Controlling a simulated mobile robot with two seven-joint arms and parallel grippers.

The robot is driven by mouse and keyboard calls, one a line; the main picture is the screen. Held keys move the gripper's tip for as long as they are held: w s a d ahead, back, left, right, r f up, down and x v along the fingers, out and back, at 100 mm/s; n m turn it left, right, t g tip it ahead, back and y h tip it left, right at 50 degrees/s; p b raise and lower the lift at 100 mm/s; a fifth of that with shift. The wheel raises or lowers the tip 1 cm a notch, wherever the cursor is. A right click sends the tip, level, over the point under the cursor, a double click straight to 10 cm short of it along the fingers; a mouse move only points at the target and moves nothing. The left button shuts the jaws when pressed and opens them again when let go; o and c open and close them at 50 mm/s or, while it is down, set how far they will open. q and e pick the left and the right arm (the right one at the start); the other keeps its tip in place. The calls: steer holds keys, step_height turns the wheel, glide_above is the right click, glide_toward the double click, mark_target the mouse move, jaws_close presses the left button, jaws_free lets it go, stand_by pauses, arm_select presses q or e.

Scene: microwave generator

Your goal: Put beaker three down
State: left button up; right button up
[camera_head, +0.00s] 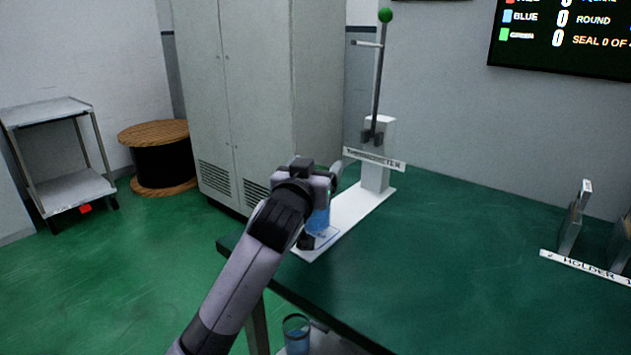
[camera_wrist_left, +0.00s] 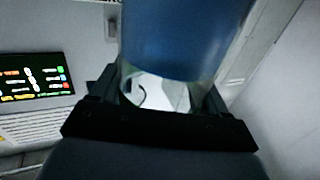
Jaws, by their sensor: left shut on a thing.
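My left gripper (camera_head: 312,190) is shut on a beaker with blue liquid (camera_head: 320,222) at the near left end of the white thermometer stand base (camera_head: 352,216). The arm and gripper hide part of the beaker. I cannot tell whether its bottom touches the base or a small plate there. In the left wrist view the blue beaker (camera_wrist_left: 185,40) fills the space between the fingers of my left gripper (camera_wrist_left: 160,95). No number on the beaker is readable. My right gripper is not in view.
The thermometer stand (camera_head: 377,155) rises at the back of the green table (camera_head: 430,270). A holder sign (camera_head: 585,268) stands at right. Another beaker with blue liquid (camera_head: 297,338) is below the table's front edge. The table's middle is clear. A grey cabinet (camera_head: 250,90) stands behind.

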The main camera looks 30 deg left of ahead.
arm_select(q)
step_height(320, 180, down, 2)
steer(key=shift+f, duration=0.1)
steer(key=o, duration=1.7)
steer(key=v, duration=1.2)
